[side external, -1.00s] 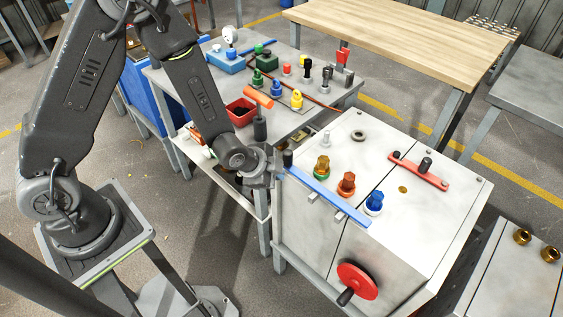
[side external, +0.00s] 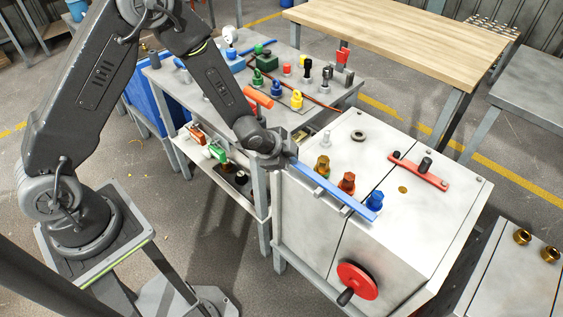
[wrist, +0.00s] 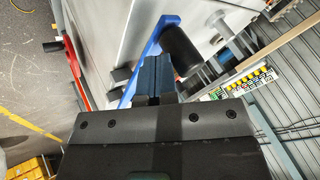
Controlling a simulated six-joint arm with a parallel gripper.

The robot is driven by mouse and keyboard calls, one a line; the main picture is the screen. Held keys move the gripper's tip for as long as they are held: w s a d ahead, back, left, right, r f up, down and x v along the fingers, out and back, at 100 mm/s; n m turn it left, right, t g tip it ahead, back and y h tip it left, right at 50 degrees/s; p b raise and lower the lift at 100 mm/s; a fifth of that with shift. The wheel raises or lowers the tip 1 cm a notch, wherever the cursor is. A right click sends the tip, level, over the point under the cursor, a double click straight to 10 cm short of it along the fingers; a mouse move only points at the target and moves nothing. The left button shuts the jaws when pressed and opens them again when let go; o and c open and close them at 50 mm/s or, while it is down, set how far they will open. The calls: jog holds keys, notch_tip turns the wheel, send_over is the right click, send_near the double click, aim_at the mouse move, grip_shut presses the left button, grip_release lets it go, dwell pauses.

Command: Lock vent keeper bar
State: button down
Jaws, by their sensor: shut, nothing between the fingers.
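A long blue bar (side external: 335,188) lies along the near left edge of the grey-white cabinet top, passing close in front of three hex-topped fittings: brass (side external: 322,165), orange-brown (side external: 347,183) and blue (side external: 375,199). It hides their lower parts. My gripper (side external: 284,151) is at the bar's left end, hiding its black knob in the side view. In the wrist view, my shut, empty fingers (wrist: 152,75) are beside the blue bar (wrist: 150,42) and its black knob (wrist: 180,50). I cannot tell whether they touch. A red bar with a black knob (side external: 420,172) lies farther back on the top.
A red handwheel (side external: 357,281) sticks out of the cabinet front. A grey ring (side external: 358,135) lies on the top. The bench (side external: 208,72) behind holds several coloured fittings and an orange-handled tool (side external: 258,97). The wooden table (side external: 400,30) is clear.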

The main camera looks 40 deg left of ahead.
jog(key=shift+w, duration=0.85)
jog(key=shift+s, duration=0.1)
jog(key=shift+s+d, duration=0.2)
jog(key=shift+s, duration=0.05)
jog(key=s+r, duration=0.8)
jog(key=s, duration=0.1)
